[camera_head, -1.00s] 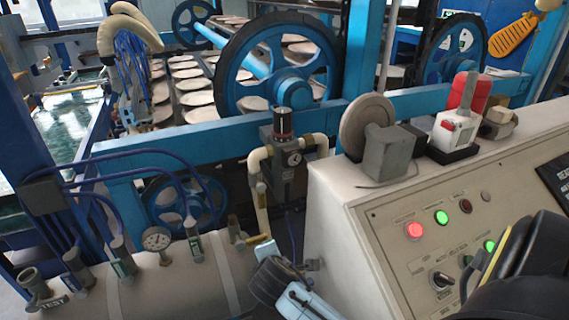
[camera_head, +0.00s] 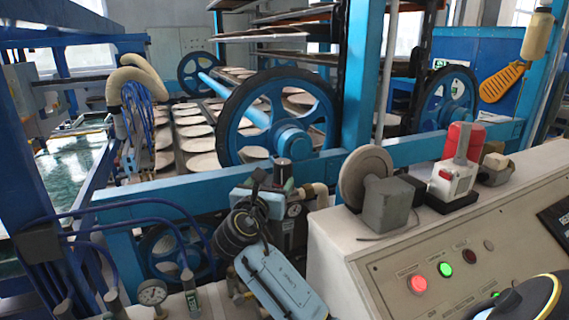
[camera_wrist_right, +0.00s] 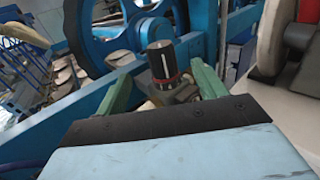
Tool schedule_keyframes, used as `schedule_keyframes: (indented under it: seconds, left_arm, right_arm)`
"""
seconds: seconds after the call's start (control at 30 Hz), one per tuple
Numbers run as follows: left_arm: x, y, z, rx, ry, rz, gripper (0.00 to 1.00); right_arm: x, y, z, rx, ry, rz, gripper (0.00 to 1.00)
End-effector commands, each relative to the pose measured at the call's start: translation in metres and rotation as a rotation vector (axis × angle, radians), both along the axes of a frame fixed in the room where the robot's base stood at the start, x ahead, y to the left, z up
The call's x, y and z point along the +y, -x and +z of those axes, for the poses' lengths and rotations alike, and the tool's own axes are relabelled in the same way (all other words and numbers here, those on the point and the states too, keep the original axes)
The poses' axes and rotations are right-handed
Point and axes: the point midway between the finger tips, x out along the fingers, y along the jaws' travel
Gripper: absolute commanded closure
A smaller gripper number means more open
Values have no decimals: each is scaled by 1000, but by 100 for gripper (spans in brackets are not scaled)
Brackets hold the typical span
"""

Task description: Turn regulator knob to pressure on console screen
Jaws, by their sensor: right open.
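The regulator knob (camera_head: 281,172), black with a red ring, stands upright on the regulator left of the console. My right gripper (camera_wrist_right: 163,75) is open, its two green fingers on either side of the knob (camera_wrist_right: 160,58) in the right wrist view. I cannot tell whether they touch it. In the head view, my right wrist partly hides the regulator body; a small gauge face (camera_head: 293,210) shows beside it. The console screen (camera_head: 559,217) is dark and cut off at the right edge; its reading is not legible. My left gripper is not in view.
The console (camera_head: 335,240) has lit red and green buttons. A grey block with a disc (camera_head: 387,203) and a red and white device (camera_head: 455,170) stand on top. A blue frame rail (camera_head: 170,202) and large wheel (camera_head: 277,115) lie behind the regulator.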

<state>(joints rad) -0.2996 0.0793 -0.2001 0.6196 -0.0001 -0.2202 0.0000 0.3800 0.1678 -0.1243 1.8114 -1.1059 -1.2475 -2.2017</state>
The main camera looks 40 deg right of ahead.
Motion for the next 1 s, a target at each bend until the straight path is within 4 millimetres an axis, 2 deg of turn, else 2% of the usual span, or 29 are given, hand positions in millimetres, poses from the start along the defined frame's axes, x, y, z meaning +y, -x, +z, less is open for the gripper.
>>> schedule_keyframes:
  seconds: [0.5,0.7,1.0]
  left_arm:
    - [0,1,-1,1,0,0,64]
    - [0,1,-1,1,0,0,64]
    - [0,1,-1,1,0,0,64]
  right_arm:
    - [-85,-55,-1,0,-5,-1,30]
    - [-101,-66,-1,-2,-5,0,30]
    - [-105,-68,-1,-2,-6,1,30]
